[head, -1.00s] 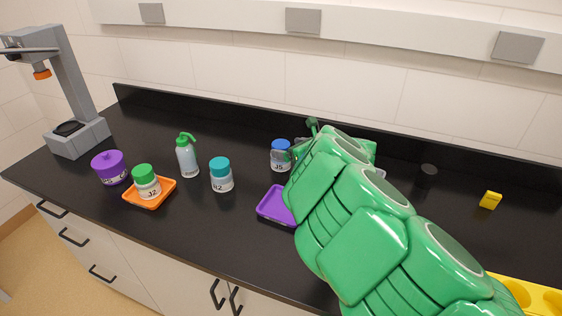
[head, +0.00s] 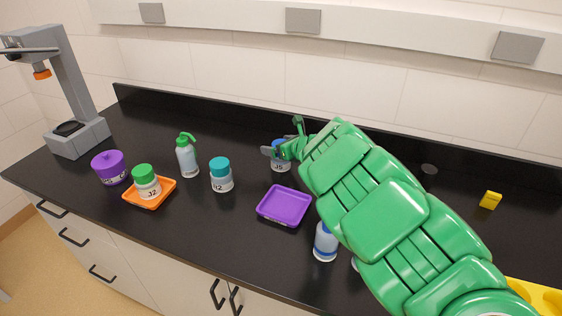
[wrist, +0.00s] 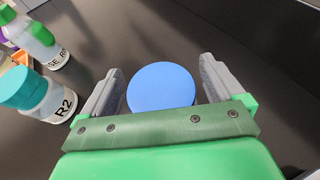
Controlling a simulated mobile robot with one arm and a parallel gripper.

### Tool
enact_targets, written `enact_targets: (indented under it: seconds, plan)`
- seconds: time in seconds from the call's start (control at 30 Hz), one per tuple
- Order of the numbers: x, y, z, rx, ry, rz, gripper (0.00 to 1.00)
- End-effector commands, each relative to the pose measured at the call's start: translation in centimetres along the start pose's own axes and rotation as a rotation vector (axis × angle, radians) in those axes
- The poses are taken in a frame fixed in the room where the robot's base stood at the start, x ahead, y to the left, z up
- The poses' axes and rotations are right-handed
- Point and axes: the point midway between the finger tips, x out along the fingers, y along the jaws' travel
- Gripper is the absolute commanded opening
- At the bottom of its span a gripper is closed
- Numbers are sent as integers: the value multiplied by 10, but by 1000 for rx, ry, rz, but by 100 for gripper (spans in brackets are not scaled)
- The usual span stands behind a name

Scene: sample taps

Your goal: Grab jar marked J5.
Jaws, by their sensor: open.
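The jar marked J5 (head: 280,166) stands on the black counter towards the back, with a blue lid. In the head view my gripper (head: 282,151) is at its top and hides part of the lid. In the wrist view the round blue lid (wrist: 161,87) lies between my two grey fingers, with a gap on each side. My gripper is open, and the fingers do not appear to touch the lid.
A jar marked R2 (head: 221,176) with a teal lid stands to the left. A green-topped bottle (head: 187,156), a J2 jar (head: 146,182) on an orange tray (head: 160,202) and a purple pot (head: 109,168) are farther left. An empty purple tray (head: 284,206) lies in front.

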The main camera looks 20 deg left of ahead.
Motion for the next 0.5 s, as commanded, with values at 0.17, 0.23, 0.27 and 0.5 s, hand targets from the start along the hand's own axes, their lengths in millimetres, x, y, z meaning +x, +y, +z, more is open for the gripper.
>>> enact_targets:
  seconds: [0.17, 0.23, 0.27, 0.5]
  plan:
    - [5, -1, 0, -1, 0, -2, 95]
    - [5, -1, 0, -1, 1, -3, 95]
    - [5, -1, 0, -1, 1, -3, 95]
    - [5, -1, 0, -1, 1, -3, 69]
